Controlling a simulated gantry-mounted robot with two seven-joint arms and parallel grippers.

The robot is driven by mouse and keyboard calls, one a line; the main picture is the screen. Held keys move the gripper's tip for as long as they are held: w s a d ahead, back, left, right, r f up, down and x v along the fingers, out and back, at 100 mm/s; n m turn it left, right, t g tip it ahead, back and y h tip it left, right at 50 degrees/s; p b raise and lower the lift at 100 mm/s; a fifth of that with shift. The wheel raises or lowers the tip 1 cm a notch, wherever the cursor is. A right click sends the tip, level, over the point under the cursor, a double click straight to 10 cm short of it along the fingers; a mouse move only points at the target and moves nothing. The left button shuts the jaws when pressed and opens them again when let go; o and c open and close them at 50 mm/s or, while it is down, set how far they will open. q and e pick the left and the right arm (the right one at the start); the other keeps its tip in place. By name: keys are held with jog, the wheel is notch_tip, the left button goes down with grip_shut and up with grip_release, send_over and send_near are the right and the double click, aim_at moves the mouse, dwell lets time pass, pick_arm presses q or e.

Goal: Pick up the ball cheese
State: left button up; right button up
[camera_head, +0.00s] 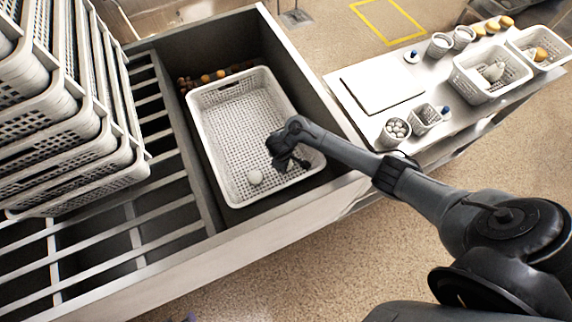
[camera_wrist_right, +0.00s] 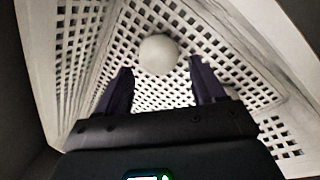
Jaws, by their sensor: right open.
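The ball cheese, a small pale round ball (camera_head: 255,177), lies on the floor of a white perforated basket (camera_head: 222,192) near its front end. My right gripper (camera_head: 287,162) is inside that basket, to the right of the ball in the head view. In the right wrist view the ball (camera_wrist_right: 158,55) sits beyond the open fingertips of my right gripper (camera_wrist_right: 160,75), roughly centred between them. The fingers appear empty and nothing visible is held. The basket's perforated walls (camera_wrist_right: 60,60) surround the ball in the wrist view. My left gripper does not show.
The basket stands in a dark-walled bin with a pale rim (camera_head: 325,196). Stacked white baskets (camera_head: 75,130) stand at the left over slats (camera_head: 150,225). A white table (camera_head: 345,80) at the right holds a board, cups and smaller baskets.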

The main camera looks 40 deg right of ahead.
jog(key=b+x, duration=0.3)
jog(key=x, duration=0.2)
jog(key=shift+d, duration=0.1)
jog(key=shift+w, duration=0.1)
jog(key=shift+c, duration=0.5)
jog(key=c, duration=0.7)
jog(key=shift+r, duration=0.1)
jog(key=shift+c, duration=0.2)
